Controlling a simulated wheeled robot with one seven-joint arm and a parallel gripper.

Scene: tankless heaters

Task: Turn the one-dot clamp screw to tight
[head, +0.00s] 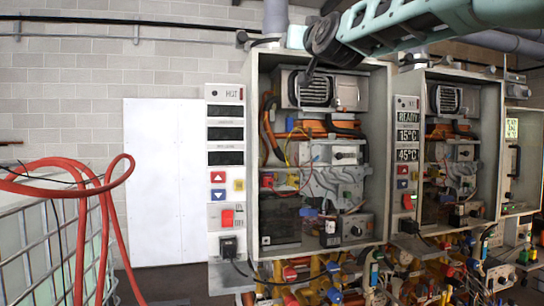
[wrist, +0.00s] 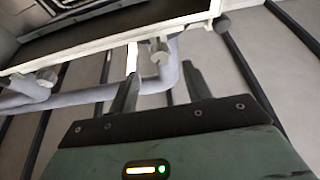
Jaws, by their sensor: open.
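My gripper (wrist: 161,86) shows in the wrist view with its two dark fingers spread apart and nothing between them. In the head view my teal arm reaches in from the upper right across the top of the open cabinet (head: 252,150); I cannot make out the fingers there. No screw with a single dot can be told for certain in either view. In the wrist view a small round metal fitting (wrist: 160,50) sits at the cabinet's pale edge, just beyond the fingers. Whether it is a clamp screw I cannot tell.
A second open cabinet (head: 424,150) stands to the right. A control panel (head: 225,160) is beside the first cabinet's left edge. Below are crowded pipes and valves (head: 330,285). Red hoses (head: 110,200) hang at the left. Grey pipes (wrist: 90,97) run close ahead of the fingers.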

